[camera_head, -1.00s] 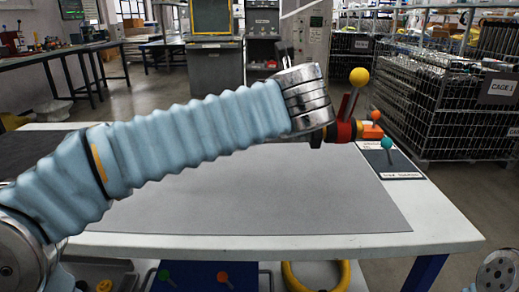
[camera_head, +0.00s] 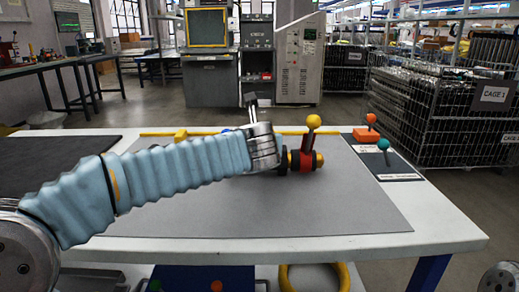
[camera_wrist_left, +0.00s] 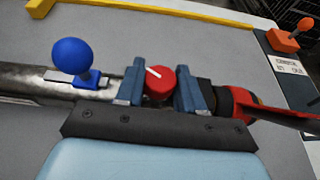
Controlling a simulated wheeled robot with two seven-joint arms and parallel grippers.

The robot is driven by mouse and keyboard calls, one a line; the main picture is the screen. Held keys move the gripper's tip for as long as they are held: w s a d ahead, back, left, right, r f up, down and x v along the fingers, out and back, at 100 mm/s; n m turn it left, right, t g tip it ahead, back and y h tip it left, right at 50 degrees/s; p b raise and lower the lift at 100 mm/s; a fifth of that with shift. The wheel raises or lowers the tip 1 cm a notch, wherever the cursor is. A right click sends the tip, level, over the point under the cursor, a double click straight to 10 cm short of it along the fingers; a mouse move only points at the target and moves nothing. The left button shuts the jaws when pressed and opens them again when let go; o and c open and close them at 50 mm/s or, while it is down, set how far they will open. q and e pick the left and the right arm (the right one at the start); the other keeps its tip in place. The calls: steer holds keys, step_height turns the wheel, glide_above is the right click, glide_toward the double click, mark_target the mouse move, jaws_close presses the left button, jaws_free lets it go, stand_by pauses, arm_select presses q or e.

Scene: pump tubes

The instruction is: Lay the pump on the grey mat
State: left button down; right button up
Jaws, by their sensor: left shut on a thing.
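The pump is a long tube lying crosswise in my left gripper (camera_wrist_left: 160,88). In the left wrist view, the two blue-grey fingers are shut around its middle, with a red cap (camera_wrist_left: 160,82) between them. Its silver barrel (camera_wrist_left: 25,82) with a blue ball runs left; a black and red end (camera_wrist_left: 225,100) runs right. In the head view, the pump's red end (camera_head: 306,160) with a yellow ball handle shows right of my wrist, over the grey mat (camera_head: 270,215). My arm hides much of the rest. I cannot tell whether the pump touches the mat. My right gripper is not in view.
A yellow bar (camera_head: 180,134) runs along the mat's back edge. A dark mat (camera_head: 55,160) covers the table's left. The grey mat's front is clear.

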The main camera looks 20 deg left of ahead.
arm_select(q)
steer(key=c, duration=0.7)
jaws_free()
steer(key=shift+a+f, duration=0.1)
steer(key=shift+o, duration=0.2)
steer(key=shift+s, duration=0.1)
steer(key=p+v, duration=0.1)
steer(key=v, duration=1.1)
